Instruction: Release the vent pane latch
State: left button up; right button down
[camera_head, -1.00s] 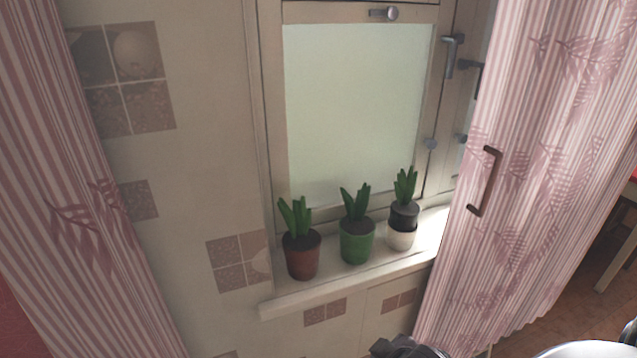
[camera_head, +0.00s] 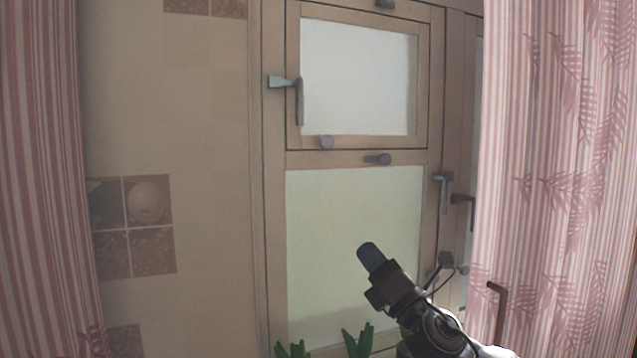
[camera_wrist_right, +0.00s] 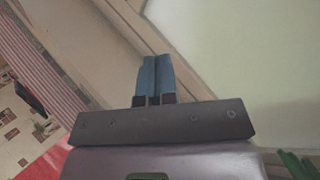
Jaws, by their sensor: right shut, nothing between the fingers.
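The small vent pane (camera_head: 358,78) is at the top of the window in the head view and looks closed in its wooden frame. A grey handle-like latch (camera_head: 299,102) hangs down at its left edge. A knobbed bar (camera_head: 377,159) lies on the rail just below. My right gripper (camera_head: 370,258) is in front of the lower pane, well below and right of the handle, touching none of these fittings. Its blue fingers (camera_wrist_right: 154,78) are together and empty in the wrist view. My left gripper is out of view.
The large lower pane (camera_head: 350,225) is behind my right gripper. More handles (camera_head: 443,190) are on the frame to its right. Potted plants (camera_head: 357,343) show at the bottom. Striped curtains hang at left (camera_head: 40,180) and right (camera_head: 560,130).

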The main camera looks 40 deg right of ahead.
jog(key=d+r+n+g+y, duration=0.1)
jog(key=r+n+g, duration=0.3)
jog(key=r+n, duration=0.9)
jog(key=d+r+n+g+y, duration=0.2)
jog(key=r+n+g+y, duration=0.1)
jog(key=r+n, duration=0.9)
jog(key=n, duration=0.4)
jog(key=shift+s+r+n+g, duration=0.35)
jog(key=shift+s+n+g, duration=0.05)
jog(key=shift+w, duration=0.1)
jog(key=shift+s+a+p+x, duration=0.15)
jog(key=shift+a+p+x, duration=0.45)
jog(key=shift+x, duration=1.5)
jog(key=shift+s+a+p+x, duration=0.2)
jog(key=shift+a+p+x, duration=0.4)
jog(key=shift+x, duration=1.5)
jog(key=shift+s+a+p+x, duration=0.2)
jog(key=shift+p+x, duration=0.6)
jog(key=shift+x, duration=1.3)
